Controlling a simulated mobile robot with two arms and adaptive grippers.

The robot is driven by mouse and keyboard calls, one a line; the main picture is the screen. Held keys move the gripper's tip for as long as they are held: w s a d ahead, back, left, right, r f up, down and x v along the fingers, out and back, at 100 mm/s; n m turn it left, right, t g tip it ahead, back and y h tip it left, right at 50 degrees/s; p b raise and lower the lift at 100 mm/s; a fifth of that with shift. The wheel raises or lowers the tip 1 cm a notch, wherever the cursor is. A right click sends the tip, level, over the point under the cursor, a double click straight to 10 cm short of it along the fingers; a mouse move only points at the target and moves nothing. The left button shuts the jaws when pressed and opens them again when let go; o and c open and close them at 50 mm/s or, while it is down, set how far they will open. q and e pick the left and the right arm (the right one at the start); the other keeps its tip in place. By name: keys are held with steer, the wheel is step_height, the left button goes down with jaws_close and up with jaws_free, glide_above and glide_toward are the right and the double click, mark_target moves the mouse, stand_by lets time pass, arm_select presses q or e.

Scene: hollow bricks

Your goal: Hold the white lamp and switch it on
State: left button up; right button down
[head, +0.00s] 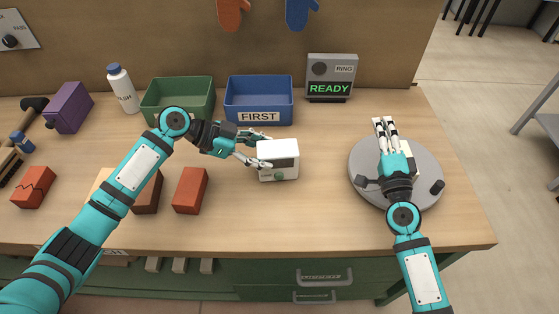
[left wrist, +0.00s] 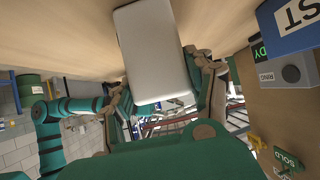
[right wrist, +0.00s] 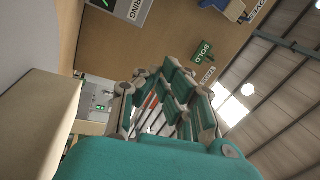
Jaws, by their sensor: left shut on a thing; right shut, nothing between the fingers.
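The white lamp (head: 291,171) is a small white box with a dark panel and a green knob on its front. It is on or just above the middle of the table; I cannot tell which. My left gripper (head: 266,152) is shut on its left side. In the left wrist view the lamp (left wrist: 155,55) shows as a plain pale face between the fingers. My right gripper (head: 384,122) is shut and empty above the grey round turntable (head: 365,175), well right of the lamp. In the right wrist view its fingers (right wrist: 170,85) hold nothing.
A pale block (head: 413,152) on the turntable is partly hidden by my right gripper. Red brick (head: 190,191), green bin (head: 178,97), blue bin (head: 259,100) and grey READY box (head: 331,76) stand around the lamp. The table between lamp and turntable is clear.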

mark_target(279, 200)
steer(key=s+a+f+g+y, duration=0.1)
steer(key=s+a+f+y, duration=0.1)
steer(key=a, duration=0.2)
steer(key=s+a+f+g+y, duration=0.1)
steer(key=s+a+f+y, duration=0.1)
steer(key=s+a+f, duration=0.1)
steer(key=s+a+f+g+y, duration=0.1)
steer(key=s+a+f+y, duration=0.1)
steer(key=a, duration=0.4)
steer(key=shift+s+a+f+m+g, duration=0.1)
steer(key=shift+s+f+m+g, duration=0.3)
steer(key=shift+s+f, duration=0.25)
steer(key=s+a+f+g+y, duration=0.1)
steer(key=s+a, duration=0.2)
steer(key=s+a+f+m+g+y, duration=0.1)
steer(key=s+a+y, duration=0.1)
steer(key=s+a, duration=0.1)
steer(key=s+a+g+y, duration=0.1)
steer(key=s+a+g, duration=0.1)
steer(key=s+a, duration=0.1)
steer(key=shift+s+a+f+y, duration=0.35)
steer(key=shift+s+f+y, duration=0.05)
steer(key=shift+s, duration=0.1)
steer(key=shift+w+a, duration=0.15)
steer(key=shift+w, duration=1.25)
steer(key=shift+w+a, duration=0.15)
steer(key=shift+w, duration=1.3)
steer(key=shift+w+a, duration=0.15)
steer(key=shift+w, duration=1.25)
steer(key=shift+w, duration=0.1)
